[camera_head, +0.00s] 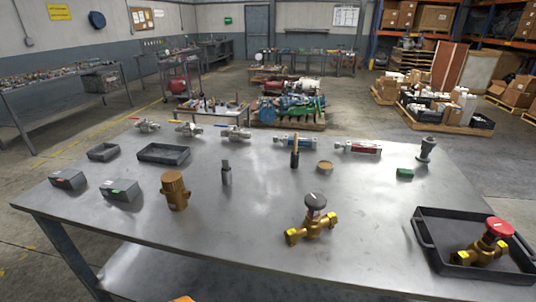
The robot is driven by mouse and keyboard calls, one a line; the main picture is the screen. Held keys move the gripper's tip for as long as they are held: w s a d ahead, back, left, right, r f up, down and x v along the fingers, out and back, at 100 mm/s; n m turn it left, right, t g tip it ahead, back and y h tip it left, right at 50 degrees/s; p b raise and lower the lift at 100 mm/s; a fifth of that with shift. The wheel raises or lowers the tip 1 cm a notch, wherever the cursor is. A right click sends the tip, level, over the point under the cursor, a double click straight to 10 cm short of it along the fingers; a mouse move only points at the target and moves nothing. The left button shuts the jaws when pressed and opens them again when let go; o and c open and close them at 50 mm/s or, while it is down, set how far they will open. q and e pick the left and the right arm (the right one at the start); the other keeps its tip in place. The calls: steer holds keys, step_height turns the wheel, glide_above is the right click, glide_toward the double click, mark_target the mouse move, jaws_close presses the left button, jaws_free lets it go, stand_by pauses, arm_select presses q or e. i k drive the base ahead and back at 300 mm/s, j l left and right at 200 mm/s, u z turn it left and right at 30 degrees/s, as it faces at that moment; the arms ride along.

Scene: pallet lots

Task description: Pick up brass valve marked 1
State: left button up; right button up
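A brass valve with a black handwheel (313,222) stands on the near middle of the metal table (250,232), with yellow caps on its ends. A second brass valve, with a red handwheel (487,246), sits inside a black tray (428,243) at the right end. The black handwheel has a small light mark on top, and the red one also has a pale mark; I cannot read a number on either.
A brass fitting (174,190) and a small grey upright tool (226,173) stand left of the black-wheeled valve. Grey boxes (120,190) and dark trays (164,153) lie at left. Several silver valves (236,132) line the back. The table's front middle is clear.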

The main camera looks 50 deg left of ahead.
mark_target(310, 228)
steer(key=u, duration=1.25)
